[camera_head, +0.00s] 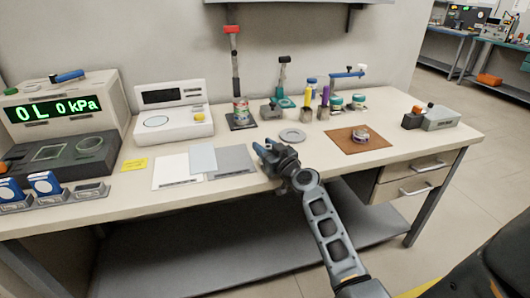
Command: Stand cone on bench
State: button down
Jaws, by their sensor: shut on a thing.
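The bench (130,185) is a long pale-topped table against the wall. My gripper (264,150) is over its front middle, beside the grey mat. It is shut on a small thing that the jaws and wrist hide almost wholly. I cannot make out its shape or whether it touches the bench. I cannot pick out a cone anywhere on the bench in this view.
A pressure display (62,108) and a white scale (172,121) stand at left and back. A grey mat (232,161) lies left of my gripper. A small grey disc (292,135) lies behind it. A brown mat (374,143) holds a small jar (360,137). The bench's right front is bare.

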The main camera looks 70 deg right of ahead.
jog(key=shift+f, duration=0.6)
jog(key=shift+f+b, duration=0.15)
jog(key=shift+b, duration=0.15)
jog(key=c, duration=0.7)
grip_release()
